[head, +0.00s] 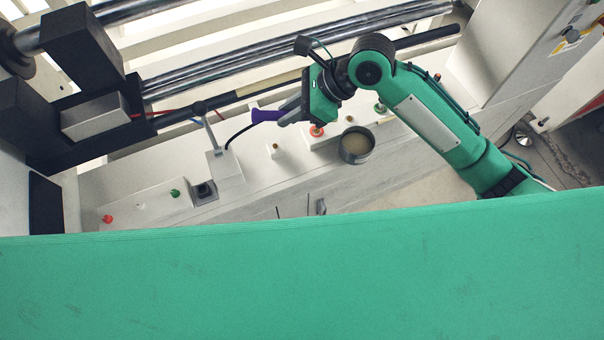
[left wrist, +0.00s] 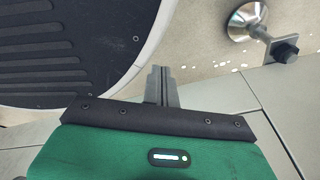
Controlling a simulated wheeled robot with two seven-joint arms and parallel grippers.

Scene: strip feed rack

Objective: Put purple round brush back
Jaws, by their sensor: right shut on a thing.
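The purple round brush (head: 265,115) is held in my right gripper (head: 284,114) in the head view, above the pale machine ledge. Its purple part points left, out of the jaws; the rest is hidden by the fingers. A thin black curved line runs from near it down to a white block (head: 226,167); I cannot tell whether they are joined. My left gripper (left wrist: 162,87) shows in the left wrist view, with its fingers together and nothing between them. It is not in the head view.
A round metal cup (head: 356,146) stands on the ledge (head: 255,186) below my right gripper. A grey square holder (head: 204,193) with a dark opening is left of it. Red and green knobs sit nearby. Metal rollers (head: 290,50) run behind. A metal foot (left wrist: 247,18) shows in the left wrist view.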

